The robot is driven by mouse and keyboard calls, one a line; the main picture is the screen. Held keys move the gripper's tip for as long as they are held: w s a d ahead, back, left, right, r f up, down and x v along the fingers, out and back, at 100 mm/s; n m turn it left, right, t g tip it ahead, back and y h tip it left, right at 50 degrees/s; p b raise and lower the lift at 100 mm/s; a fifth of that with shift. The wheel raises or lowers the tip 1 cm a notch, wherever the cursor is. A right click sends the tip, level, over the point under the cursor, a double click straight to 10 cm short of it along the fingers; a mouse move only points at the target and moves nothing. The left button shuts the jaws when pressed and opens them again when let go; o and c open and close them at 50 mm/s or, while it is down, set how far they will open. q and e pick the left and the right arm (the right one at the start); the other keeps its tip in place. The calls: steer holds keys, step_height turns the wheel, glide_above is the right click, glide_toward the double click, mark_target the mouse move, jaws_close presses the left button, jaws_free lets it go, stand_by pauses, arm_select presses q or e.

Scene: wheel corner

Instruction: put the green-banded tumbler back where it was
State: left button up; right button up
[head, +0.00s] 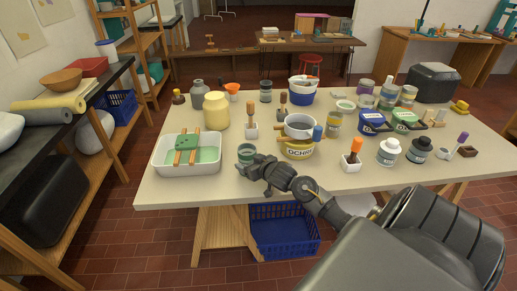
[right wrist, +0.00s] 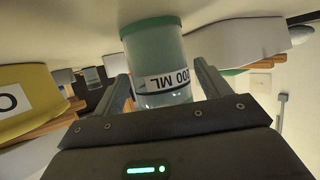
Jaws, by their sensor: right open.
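The green-banded tumbler (head: 247,149) stands near the front edge of the table, just right of the white tray. In the right wrist view, which is upside down, the tumbler (right wrist: 150,50) is clear with a green band and a "200 ML" label. My right gripper (head: 247,163) is at the tumbler's near side, partly hiding it in the head view. In the wrist view its open fingers (right wrist: 162,88) are on either side of the tumbler's lower-picture part, with a gap visible at the left finger. My left gripper is not in view.
The white tray (head: 160,166) with green liquid and a green block on wooden bars is close on the left. A pale yellow jar (head: 215,112) stands behind. The front-left table strip (head: 180,190) is clear.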

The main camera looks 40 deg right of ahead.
steer(key=v, duration=1.1)
steer(key=shift+w, duration=0.1)
steer(key=s+a+f+n+g+y, duration=0.15)
steer(key=s+a+f+g, duration=0.4)
steer(key=s+a, duration=0.55)
steer(key=s+a+f+n+g, duration=0.2)
steer(key=s+a+f+g, duration=0.45)
steer(key=s, duration=0.65)
step_height(320, 180, down, 27)
steer(key=s+a, duration=0.2)
steer(key=s+d+f, duration=0.2)
steer(key=s+f, duration=1.3)
steer(key=s, duration=0.1)
steer(key=shift+d, duration=0.2)
